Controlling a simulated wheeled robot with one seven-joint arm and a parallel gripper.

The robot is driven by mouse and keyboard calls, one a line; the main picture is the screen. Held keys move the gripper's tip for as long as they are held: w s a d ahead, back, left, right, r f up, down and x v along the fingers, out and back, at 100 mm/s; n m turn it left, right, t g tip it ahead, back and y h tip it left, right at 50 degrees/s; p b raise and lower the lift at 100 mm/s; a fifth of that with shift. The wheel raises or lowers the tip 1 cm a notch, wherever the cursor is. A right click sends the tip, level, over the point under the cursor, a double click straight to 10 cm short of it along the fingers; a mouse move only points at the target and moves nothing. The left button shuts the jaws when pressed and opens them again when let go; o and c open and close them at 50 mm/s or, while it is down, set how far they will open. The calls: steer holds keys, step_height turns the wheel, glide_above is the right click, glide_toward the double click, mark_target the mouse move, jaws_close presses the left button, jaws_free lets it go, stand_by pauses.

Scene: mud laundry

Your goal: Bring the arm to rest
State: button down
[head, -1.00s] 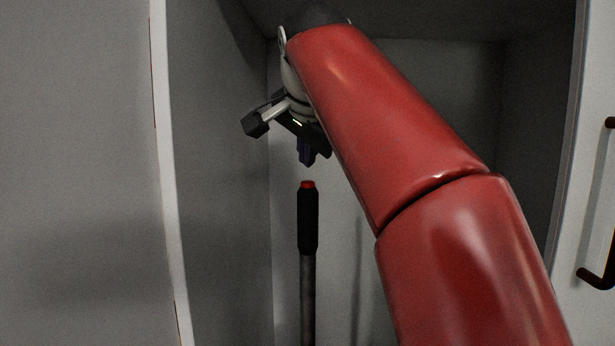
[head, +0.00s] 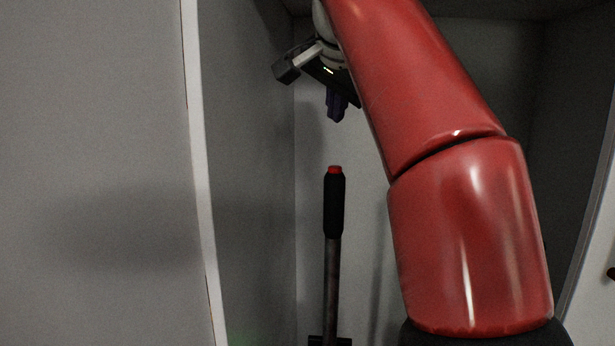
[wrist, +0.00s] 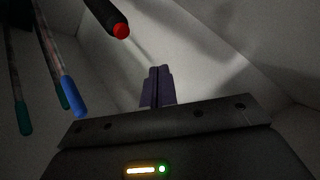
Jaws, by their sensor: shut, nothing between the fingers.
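My gripper (head: 337,106) is inside a tall open cabinet, pointing down, with its fingers shut and empty. It hangs above a pole with a black grip and red tip (head: 334,205) that stands upright in the cabinet, with a clear gap between them. In the wrist view my gripper's fingers (wrist: 157,88) are together, and the red-tipped pole (wrist: 108,18) shows apart from them at the top. My red arm reaches up across the cabinet opening and hides part of the interior.
The cabinet's left wall (head: 245,180) stands close beside my gripper. A dark handle (head: 611,273) shows at the right edge. In the wrist view several more poles, one with a blue end (wrist: 74,98) and others with green ends, are at the left.

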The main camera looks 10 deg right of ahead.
steer(key=s+f+n+g, duration=0.1)
steer(key=s+f+n, duration=0.2)
steer(key=s+f, duration=0.4)
steer(key=s+f+n+g+y, duration=0.1)
steer(key=s+f+n, duration=0.3)
steer(key=f, duration=1.5)
steer(key=s+f+n+g, duration=0.1)
steer(key=s+f+n, duration=0.3)
steer(key=s+f, duration=0.7)
step_height(320, 180, down, 3)
steer(key=shift+f+y, duration=0.1)
steer(key=shift+y, duration=0.3)
steer(key=shift+s+a, duration=0.1)
steer(key=shift+s, duration=0.1)
